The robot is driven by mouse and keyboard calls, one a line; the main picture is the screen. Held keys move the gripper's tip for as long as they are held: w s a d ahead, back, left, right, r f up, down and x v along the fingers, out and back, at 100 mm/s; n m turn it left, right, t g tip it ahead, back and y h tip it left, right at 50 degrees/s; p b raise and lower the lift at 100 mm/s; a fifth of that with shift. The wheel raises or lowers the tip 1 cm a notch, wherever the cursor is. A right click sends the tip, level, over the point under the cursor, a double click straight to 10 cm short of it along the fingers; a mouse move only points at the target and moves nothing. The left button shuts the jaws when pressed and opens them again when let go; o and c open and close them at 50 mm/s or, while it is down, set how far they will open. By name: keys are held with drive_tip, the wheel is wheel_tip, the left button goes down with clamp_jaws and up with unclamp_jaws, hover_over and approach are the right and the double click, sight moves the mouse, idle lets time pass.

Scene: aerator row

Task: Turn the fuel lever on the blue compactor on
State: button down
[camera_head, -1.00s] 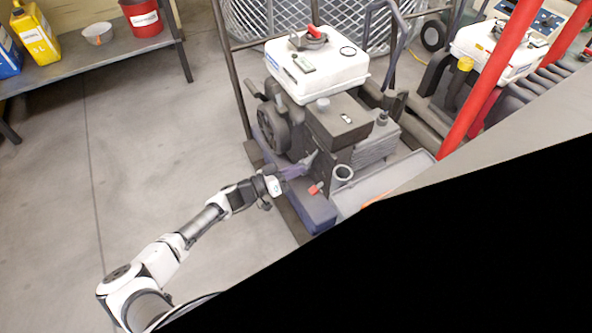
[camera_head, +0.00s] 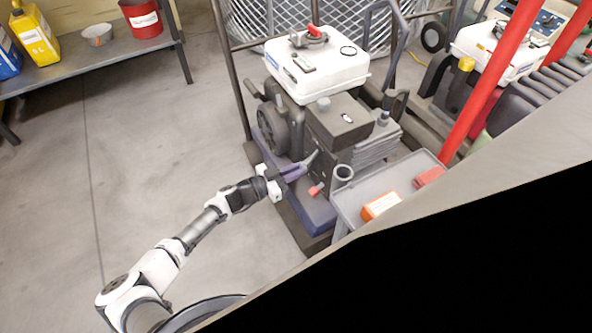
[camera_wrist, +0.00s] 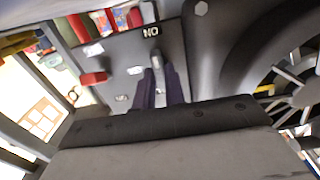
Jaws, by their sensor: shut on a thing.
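The blue compactor (camera_head: 311,207) stands in the middle of the head view, with a dark blue base, a dark engine and a white tank (camera_head: 318,70). A small grey lever (camera_wrist: 157,62) on the engine's grey panel (camera_wrist: 115,62) shows in the wrist view. Its upper end is just below a label (camera_wrist: 151,31) that reads ON upside down. My gripper (camera_wrist: 160,76) has its two dark purple fingers close on either side of the lever, shut on it. In the head view my gripper (camera_head: 296,171) reaches the engine's front left side. The lever's lower part is hidden between the fingers.
A red knob (camera_wrist: 93,78) sits beside the lever; it also shows in the head view (camera_head: 317,189). The recoil housing (camera_head: 272,128) is close by. A grey cart (camera_head: 350,207) with an orange box (camera_head: 381,206) stands at right. Floor at left is clear.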

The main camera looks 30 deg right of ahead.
idle(0.3)
drive_tip(key=c, duration=1.5)
unclamp_jaws()
drive_tip(key=shift+o, duration=0.2)
drive_tip(key=a+p, duration=0.2)
drive_tip(key=a, duration=1.1)
drive_tip(key=shift+w+a, duration=0.35)
drive_tip(key=shift+a, duration=0.05)
